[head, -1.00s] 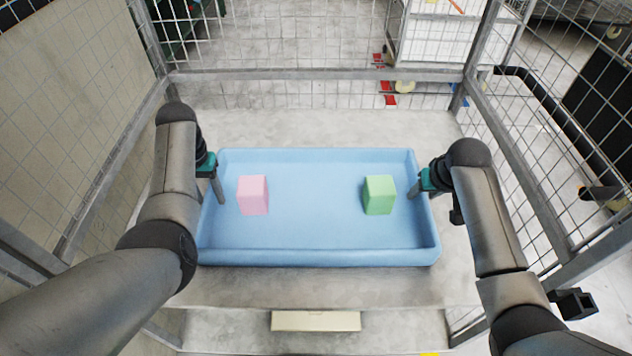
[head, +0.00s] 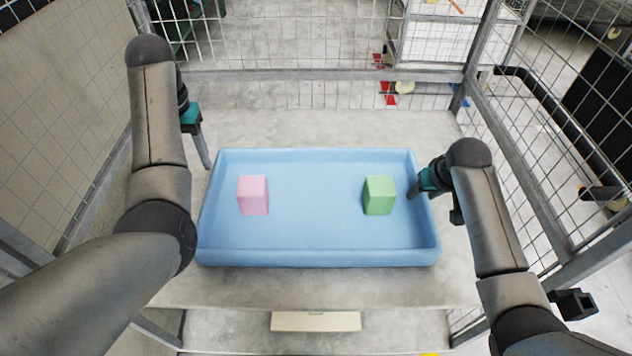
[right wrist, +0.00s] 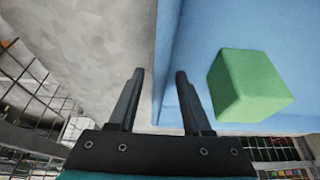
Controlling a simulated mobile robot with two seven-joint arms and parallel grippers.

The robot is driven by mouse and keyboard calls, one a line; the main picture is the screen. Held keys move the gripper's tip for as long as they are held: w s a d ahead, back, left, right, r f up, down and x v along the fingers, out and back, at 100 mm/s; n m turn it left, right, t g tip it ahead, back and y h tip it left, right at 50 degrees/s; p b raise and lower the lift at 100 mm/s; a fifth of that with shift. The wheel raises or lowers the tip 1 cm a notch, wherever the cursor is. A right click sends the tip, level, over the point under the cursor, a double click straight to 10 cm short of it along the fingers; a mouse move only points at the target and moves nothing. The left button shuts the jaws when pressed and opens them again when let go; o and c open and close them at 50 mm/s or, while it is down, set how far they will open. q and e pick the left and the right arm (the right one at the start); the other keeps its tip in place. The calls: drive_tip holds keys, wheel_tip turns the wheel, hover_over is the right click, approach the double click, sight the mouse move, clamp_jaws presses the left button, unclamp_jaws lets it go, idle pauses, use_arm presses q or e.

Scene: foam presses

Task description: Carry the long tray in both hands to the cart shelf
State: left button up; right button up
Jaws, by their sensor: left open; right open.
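The long tray (head: 318,257) is light blue and shallow, and it rests on the grey shelf of a mesh-sided cart. A pink block (head: 252,195) sits in its left part and a green block (head: 379,195) in its right part. My right gripper (head: 412,194) is open at the tray's right wall. In the right wrist view, the fingers of my right gripper (right wrist: 157,75) stand on either side of the tray wall, with the green block (right wrist: 245,85) beside them.
The cart shelf (head: 330,290) has bare room in front of and behind the tray. Wire mesh panels and grey posts (head: 520,150) close in the left, back and right sides. A pale box (head: 316,321) lies lower down in front.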

drive_tip(key=v, duration=1.2)
drive_tip(key=shift+s+f, duration=0.1)
